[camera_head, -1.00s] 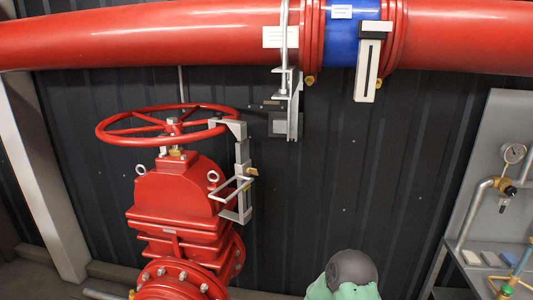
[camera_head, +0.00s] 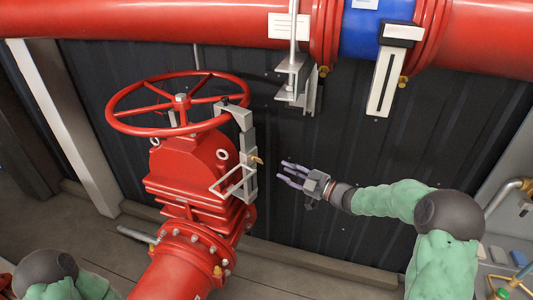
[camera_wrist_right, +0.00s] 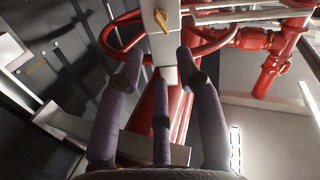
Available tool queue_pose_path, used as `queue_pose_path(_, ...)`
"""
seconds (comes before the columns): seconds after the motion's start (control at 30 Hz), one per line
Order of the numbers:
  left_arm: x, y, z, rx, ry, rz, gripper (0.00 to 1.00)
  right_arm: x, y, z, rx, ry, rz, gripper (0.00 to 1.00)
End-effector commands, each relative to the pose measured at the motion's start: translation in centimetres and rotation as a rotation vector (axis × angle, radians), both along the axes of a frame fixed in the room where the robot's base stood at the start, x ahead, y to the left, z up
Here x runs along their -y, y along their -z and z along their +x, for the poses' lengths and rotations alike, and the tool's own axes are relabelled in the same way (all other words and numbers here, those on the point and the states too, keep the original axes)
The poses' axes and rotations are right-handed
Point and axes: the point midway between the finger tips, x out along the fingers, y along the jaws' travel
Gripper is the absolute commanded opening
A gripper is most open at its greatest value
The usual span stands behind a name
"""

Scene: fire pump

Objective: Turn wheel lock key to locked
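The wheel lock (camera_head: 248,150) is a grey metal bracket hooked over the rim of the red handwheel (camera_head: 130,88). A small brass key (camera_head: 257,160) sticks out of its side. In the right wrist view the brass key (camera_wrist_right: 162,20) shows on the pale face of the lock (camera_wrist_right: 158,45), beyond the fingertips. My right gripper (camera_head: 284,174) is to the right of the key, pointing at it with a gap between. Its fingers (camera_wrist_right: 160,66) are spread and empty. My left gripper is out of view.
The red valve body (camera_head: 195,165) stands under the wheel. A red pipe (camera_head: 150,22) with a blue section (camera_head: 362,30) crosses above. Metal brackets (camera_head: 295,80) hang from it. The dark wall panel (camera_head: 340,150) is behind. A grey panel with fittings is at far right.

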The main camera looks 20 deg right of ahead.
Motion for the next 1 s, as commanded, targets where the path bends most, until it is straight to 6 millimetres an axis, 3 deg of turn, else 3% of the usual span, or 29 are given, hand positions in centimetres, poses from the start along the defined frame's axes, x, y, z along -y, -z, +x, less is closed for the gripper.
queue_pose_path(0.6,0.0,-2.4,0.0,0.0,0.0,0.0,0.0,-5.8,0.1,7.3,-0.003,0.0,0.002,0.36)
queue_pose_path(1.0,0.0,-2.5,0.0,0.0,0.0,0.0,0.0,-6.4,0.2,8.1,-0.002,0.002,0.001,0.36)
